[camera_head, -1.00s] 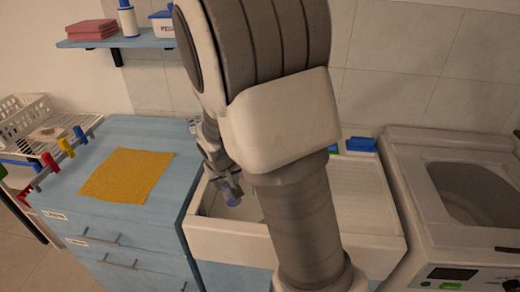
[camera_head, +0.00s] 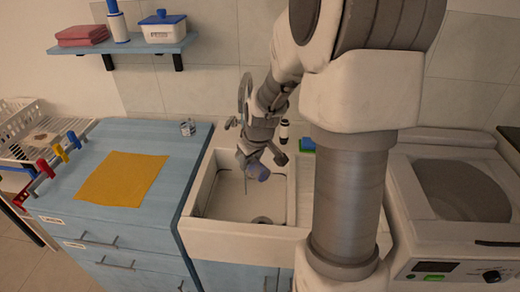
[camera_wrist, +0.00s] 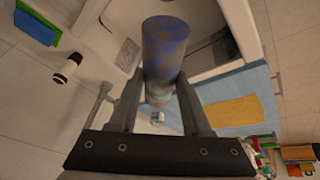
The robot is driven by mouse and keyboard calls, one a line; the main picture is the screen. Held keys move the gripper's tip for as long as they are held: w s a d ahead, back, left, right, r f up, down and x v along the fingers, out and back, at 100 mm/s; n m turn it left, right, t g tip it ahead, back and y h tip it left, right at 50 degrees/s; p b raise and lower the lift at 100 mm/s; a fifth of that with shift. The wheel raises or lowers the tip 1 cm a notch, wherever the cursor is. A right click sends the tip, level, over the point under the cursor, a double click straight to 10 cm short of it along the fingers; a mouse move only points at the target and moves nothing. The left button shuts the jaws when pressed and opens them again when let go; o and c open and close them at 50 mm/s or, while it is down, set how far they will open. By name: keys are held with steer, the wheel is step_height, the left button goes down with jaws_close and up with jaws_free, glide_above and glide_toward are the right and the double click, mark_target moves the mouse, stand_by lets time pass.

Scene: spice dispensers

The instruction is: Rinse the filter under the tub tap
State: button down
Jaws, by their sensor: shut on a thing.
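My gripper (camera_head: 262,150) is shut on a blue-grey cylindrical filter (camera_head: 257,171). It holds the filter above the white sink tub (camera_head: 212,228), near the back of the basin. In the wrist view the filter (camera_wrist: 165,48) stands out between the two fingers (camera_wrist: 158,98), its far part blotched blue. The tap's curved grey spout (camera_head: 244,92) rises behind the tub, just left of my wrist. A thin pale line (camera_head: 245,186) hangs below the spout, beside the filter; I cannot tell for sure whether it is water.
A blue cabinet (camera_head: 190,160) at left carries a yellow cloth (camera_head: 122,178) and a small jar (camera_head: 187,127). A dark-topped bottle (camera_head: 284,131) and a green-blue sponge (camera_head: 307,145) stand behind the tub. A white machine (camera_head: 450,225) is at right. A shelf (camera_head: 130,46) hangs above.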

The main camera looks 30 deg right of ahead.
steer(key=w+d, duration=0.6)
steer(key=w, duration=0.7)
steer(key=shift+f+n, duration=0.3)
steer(key=shift+f, duration=0.1)
stand_by(0.5)
steer(key=shift+d, duration=0.1)
stand_by(0.4)
steer(key=shift+s+d, duration=0.2)
steer(key=shift+d, duration=0.3)
steer(key=shift+a, duration=0.15)
steer(key=shift+w+a, duration=0.15)
steer(key=shift+a, duration=0.3)
steer(key=shift+d, duration=0.25)
steer(key=shift+d, duration=0.35)
